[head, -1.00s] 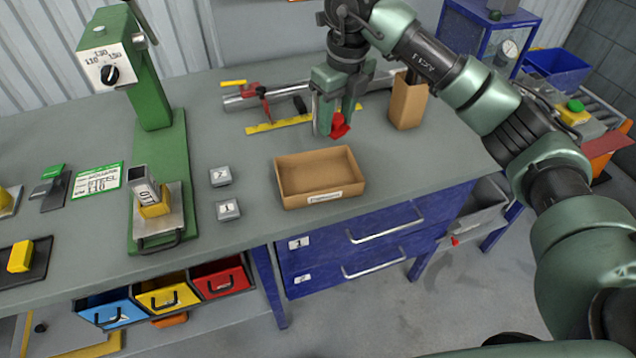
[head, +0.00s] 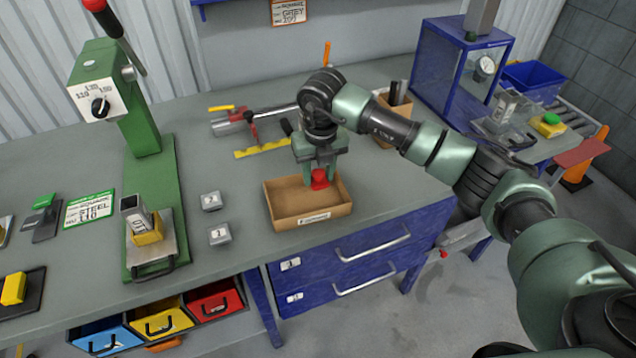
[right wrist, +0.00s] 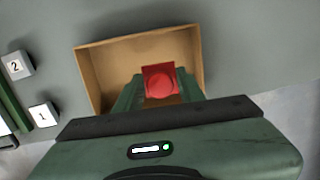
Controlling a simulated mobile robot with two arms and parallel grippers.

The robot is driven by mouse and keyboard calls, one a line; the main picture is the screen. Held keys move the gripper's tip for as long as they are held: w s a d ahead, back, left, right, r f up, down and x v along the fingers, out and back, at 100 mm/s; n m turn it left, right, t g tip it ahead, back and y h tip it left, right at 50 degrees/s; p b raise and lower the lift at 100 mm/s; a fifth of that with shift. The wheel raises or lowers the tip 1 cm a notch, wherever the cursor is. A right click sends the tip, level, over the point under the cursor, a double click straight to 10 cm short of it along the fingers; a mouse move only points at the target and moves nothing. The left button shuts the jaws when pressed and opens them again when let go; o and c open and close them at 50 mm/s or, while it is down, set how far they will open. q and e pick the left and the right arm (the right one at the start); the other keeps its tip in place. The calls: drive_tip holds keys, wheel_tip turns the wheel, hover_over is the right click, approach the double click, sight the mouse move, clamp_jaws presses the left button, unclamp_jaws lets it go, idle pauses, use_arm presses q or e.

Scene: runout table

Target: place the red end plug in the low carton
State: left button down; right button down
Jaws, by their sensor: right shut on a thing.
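The red end plug (head: 319,180) is held between the fingers of my right gripper (head: 319,172), which is shut on it. It also shows in the right wrist view (right wrist: 160,82), between the fingertips. The low carton (head: 284,217) is an open, shallow brown box with a label on its front, near the front edge of the table. The plug is over the right part of the carton's opening; I cannot tell how far above its floor. In the right wrist view the carton (right wrist: 92,80) lies around and beneath the plug. My left gripper is not in view.
Two small grey blocks, marked 2 (head: 211,201) and 1 (head: 219,234), stand left of the carton. A green press (head: 150,190) is further left. A yellow rule (head: 262,148) and a taller brown carton (head: 393,110) are behind.

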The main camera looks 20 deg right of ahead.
sight(318, 181)
wheel_tip(318, 181, down, 4)
drive_tip(key=shift+f+p, duration=0.1)
drive_tip(key=shift+p, duration=0.35)
drive_tip(key=shift+f, duration=0.45)
drive_tip(key=shift+f, duration=0.1)
drive_tip(key=c, duration=0.9)
unclamp_jaws()
drive_tip(key=shift+o, duration=0.2)
